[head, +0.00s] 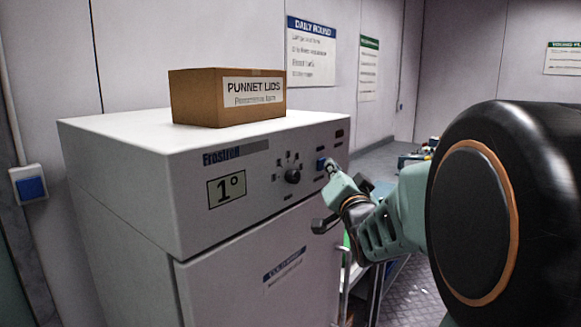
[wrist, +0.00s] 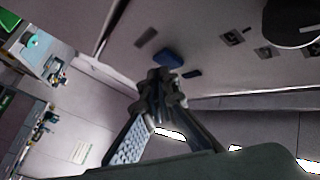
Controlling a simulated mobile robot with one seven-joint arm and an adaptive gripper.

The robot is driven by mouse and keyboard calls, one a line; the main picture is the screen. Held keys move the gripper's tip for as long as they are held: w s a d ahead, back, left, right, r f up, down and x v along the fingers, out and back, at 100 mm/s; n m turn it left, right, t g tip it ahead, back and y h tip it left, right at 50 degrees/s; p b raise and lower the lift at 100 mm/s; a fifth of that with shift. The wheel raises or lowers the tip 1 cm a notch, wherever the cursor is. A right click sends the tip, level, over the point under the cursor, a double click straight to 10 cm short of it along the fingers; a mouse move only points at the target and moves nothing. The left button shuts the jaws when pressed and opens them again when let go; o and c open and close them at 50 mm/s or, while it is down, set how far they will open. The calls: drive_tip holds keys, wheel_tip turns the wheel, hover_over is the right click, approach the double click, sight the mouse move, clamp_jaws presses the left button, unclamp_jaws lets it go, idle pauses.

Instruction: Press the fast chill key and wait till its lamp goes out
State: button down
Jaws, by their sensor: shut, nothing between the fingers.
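The white chiller cabinet (head: 120,165) has a control panel with a display reading 1° (head: 226,188), a black knob (head: 292,176) and a blue key (head: 321,163) near its right end. My gripper (head: 331,168) is shut and empty, its tips at or very close to the blue key. In the wrist view the shut fingertips (wrist: 166,76) lie just below the blue key (wrist: 168,57); I cannot tell whether they touch it. Dark slots flank the key there. No lit lamp can be made out, and the key's label is unreadable.
A cardboard box marked PUNNET LIDS (head: 215,98) stands on the cabinet. The cabinet door handle (head: 325,224) juts out below my gripper. A blue wall switch (head: 31,187) is at the far left. A cluttered bench (head: 415,158) stands behind my arm.

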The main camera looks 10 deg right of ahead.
drive_tip(key=shift+w+a+b, duration=0.3)
drive_tip(key=shift+w+b, duration=0.05)
idle(0.8)
drive_tip(key=shift+d, duration=0.1)
drive_tip(key=shift+s+d, duration=0.45)
drive_tip(key=shift+s, duration=0.25)
drive_tip(key=shift+d, duration=0.1)
drive_tip(key=s+d, duration=0.1)
drive_tip(key=s, duration=0.1)
drive_tip(key=s+d, duration=0.2)
idle(0.4)
idle(0.4)
